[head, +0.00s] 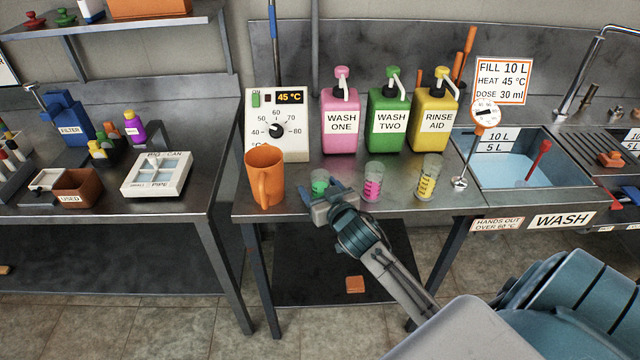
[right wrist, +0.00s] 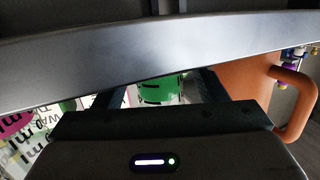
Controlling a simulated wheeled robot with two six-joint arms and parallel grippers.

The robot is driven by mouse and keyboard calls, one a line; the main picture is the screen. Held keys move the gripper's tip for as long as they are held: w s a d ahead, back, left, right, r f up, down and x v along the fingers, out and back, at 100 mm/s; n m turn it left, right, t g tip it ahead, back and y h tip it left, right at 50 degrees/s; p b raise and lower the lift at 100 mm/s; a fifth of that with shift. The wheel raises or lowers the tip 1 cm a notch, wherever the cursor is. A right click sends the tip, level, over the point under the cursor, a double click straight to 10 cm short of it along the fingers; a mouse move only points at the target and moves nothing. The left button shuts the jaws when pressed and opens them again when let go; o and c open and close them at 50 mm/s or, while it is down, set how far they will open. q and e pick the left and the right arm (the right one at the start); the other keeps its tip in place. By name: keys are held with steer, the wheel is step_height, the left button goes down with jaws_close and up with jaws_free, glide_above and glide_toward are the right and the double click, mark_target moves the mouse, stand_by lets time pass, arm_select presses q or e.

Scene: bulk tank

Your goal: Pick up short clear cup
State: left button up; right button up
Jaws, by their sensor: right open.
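A short clear cup with green markings (head: 319,180) stands upright near the front edge of the steel bench, right of the orange jug. My right gripper (head: 321,193) is open at the front edge, right in front of this cup and partly hiding it. In the right wrist view the green-marked cup (right wrist: 160,90) shows between the two spread fingers, partly covered by the bench edge and the gripper body. I cannot tell whether the fingertips reach around it. My left gripper is not in view.
The orange jug (head: 265,178) stands close on the left. A clear cup with pink markings (head: 373,183) and a taller one with yellow markings (head: 427,178) stand to the right. Pump bottles (head: 387,118) stand behind. The bench's front edge (right wrist: 150,52) crosses the wrist view.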

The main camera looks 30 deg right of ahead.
steer(key=c, duration=1.1)
steer(key=shift+r, duration=0.15)
